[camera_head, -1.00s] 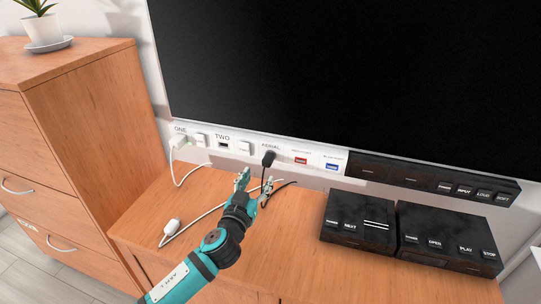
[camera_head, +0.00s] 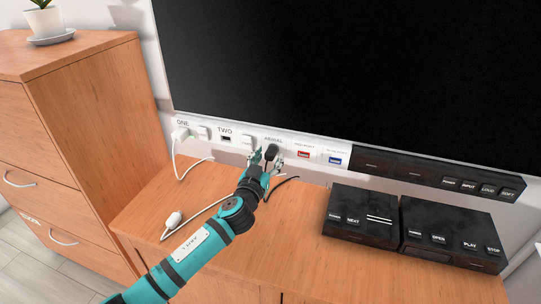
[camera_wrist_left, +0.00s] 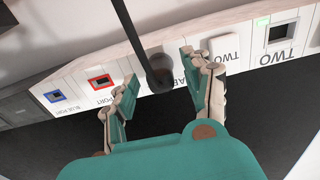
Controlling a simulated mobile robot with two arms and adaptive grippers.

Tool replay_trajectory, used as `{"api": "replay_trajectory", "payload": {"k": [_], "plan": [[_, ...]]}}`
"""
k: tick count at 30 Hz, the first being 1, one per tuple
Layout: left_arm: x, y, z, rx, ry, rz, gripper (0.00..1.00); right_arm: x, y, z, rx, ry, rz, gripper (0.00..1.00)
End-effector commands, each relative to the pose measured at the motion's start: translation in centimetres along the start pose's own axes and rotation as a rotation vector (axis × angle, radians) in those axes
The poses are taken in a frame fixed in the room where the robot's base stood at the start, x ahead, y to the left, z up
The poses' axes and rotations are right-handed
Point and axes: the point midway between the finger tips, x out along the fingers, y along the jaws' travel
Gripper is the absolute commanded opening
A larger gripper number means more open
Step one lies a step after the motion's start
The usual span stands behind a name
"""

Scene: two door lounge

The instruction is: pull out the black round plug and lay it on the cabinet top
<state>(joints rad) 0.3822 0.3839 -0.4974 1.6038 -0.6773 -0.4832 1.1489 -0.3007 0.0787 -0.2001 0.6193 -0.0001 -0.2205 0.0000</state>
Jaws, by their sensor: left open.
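The black round plug (camera_head: 271,153) sits in the socket marked AERIAL on the white wall strip, with a black cable hanging from it. In the left wrist view the plug (camera_wrist_left: 160,76) lies between and just beyond my fingertips, its cable running up the picture. My left gripper (camera_head: 265,160) is open, its fingers on either side of the plug; the left wrist view shows the gripper (camera_wrist_left: 157,80) with gaps beside the plug. The wooden cabinet top (camera_head: 290,228) lies below the strip. My right gripper is not in view.
A white plug (camera_head: 180,134) sits under ONE, its cable reaching a white connector (camera_head: 173,220) on the cabinet. A red port (camera_head: 304,155) and a blue port (camera_head: 335,160) are right of AERIAL. Two black boxes (camera_head: 361,216) (camera_head: 450,236) stand right. The cabinet's front middle is clear.

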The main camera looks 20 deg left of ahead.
Motion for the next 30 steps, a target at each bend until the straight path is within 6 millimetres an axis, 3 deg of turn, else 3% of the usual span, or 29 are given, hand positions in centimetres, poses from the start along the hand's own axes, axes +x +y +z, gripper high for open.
{"api": "replay_trajectory", "payload": {"k": [9,30], "plan": [[2.1,0.0,0.0,0.0,0.001,0.0,0.5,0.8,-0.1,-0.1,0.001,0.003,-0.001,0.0],[2.1,0.0,0.0,-0.001,0.0,-0.001,0.5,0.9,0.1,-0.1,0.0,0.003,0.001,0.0]]}}
